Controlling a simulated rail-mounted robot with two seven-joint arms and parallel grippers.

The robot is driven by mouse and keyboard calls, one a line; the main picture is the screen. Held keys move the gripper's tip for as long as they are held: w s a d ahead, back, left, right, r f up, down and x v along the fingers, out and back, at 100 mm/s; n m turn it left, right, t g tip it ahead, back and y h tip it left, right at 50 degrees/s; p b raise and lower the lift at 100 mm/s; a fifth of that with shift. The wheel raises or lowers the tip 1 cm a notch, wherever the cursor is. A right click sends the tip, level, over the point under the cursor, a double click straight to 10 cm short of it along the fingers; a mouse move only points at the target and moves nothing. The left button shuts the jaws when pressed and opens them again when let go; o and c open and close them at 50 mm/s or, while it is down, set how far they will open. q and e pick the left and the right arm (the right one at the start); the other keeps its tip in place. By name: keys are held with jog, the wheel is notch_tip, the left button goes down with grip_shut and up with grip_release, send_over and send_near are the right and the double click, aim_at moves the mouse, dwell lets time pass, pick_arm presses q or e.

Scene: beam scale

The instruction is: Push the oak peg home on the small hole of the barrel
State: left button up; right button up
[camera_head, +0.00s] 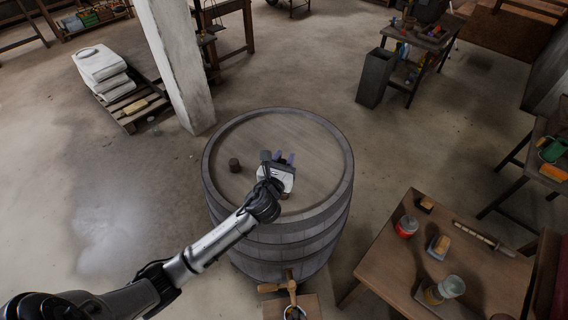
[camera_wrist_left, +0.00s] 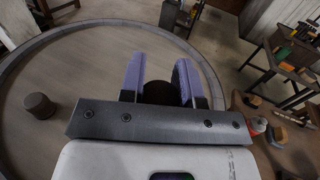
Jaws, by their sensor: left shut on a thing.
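The barrel (camera_head: 320,165) stands upright with its round grey wooden lid facing up. My left gripper (camera_head: 284,160) is over the middle of the lid, its purple fingers pointing away from me. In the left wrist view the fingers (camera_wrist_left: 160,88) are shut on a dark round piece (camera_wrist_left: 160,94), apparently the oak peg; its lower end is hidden. I cannot see the small hole or tell whether the peg touches the lid. A short dark stopper (camera_head: 234,165) sits on the lid to the left; it also shows in the left wrist view (camera_wrist_left: 39,106). My right gripper is not in view.
A wooden tap (camera_head: 290,287) juts from the barrel's front. A table (camera_head: 400,260) at the right holds a red tin (camera_head: 407,226), a jar (camera_head: 447,288) and tools. A pillar (camera_head: 178,70) stands behind left. Floor left of the barrel is clear.

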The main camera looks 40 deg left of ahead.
pick_arm(q)
jog(key=shift+w+r, duration=0.15)
jog(key=shift+w, duration=0.15)
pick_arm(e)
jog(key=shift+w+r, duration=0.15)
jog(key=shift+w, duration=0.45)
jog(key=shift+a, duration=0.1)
pick_arm(q)
notch_tip(320, 180, down, 6)
jog(key=b, duration=0.3)
jog(key=shift+r, duration=0.2)
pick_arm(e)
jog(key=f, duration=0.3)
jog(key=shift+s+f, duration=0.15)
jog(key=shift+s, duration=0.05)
pick_arm(q)
jog(key=shift+f+b, duration=0.4)
jog(key=shift+f, duration=0.05)
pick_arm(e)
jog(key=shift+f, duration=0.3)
